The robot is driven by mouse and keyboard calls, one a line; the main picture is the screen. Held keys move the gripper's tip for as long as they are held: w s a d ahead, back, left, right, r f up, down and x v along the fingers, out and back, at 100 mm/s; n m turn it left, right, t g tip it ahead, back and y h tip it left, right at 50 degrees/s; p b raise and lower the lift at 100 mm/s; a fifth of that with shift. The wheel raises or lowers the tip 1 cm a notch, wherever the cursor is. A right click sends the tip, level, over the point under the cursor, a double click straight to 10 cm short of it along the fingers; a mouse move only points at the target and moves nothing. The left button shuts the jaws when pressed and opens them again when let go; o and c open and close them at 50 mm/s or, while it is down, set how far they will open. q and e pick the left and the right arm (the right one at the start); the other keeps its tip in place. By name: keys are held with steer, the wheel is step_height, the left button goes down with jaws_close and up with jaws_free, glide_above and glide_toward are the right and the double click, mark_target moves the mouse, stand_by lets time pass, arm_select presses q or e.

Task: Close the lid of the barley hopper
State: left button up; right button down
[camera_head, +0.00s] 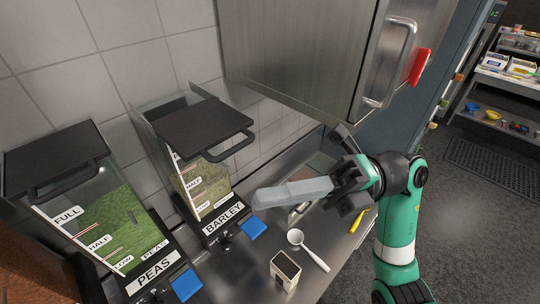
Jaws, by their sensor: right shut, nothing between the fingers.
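The barley hopper (223,216) is a clear-walled bin with a BARLEY label and level marks, left of centre on the counter. Its dark lid (203,126) has a black bar handle (231,148) at the front. The lid looks tilted, and clear wall shows behind it; I cannot tell exactly how far it stands open. My right gripper (342,164) is shut and empty, to the right of the hopper and apart from the lid. My left gripper is out of view.
A peas hopper (151,268) stands at the left. A pale grey long item (292,193) shows beside my right gripper. A steel cabinet (300,50) hangs above; tiled wall is behind.

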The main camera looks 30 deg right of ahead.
steer(key=w+d+f+m+t+h+b, duration=0.25)
steer(key=d+f+m+t, duration=0.4)
steer(key=d, duration=0.65)
arm_select(q)
steer(key=p, duration=0.4)
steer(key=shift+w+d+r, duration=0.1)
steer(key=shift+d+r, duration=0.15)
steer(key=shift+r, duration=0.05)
arm_select(e)
steer(key=w+a+r, duration=0.1)
steer(key=w+a, duration=0.8)
steer(key=shift+r+n+h, duration=0.3)
steer(key=shift+n+h, duration=0.15)
steer(key=shift+w+a, duration=0.1)
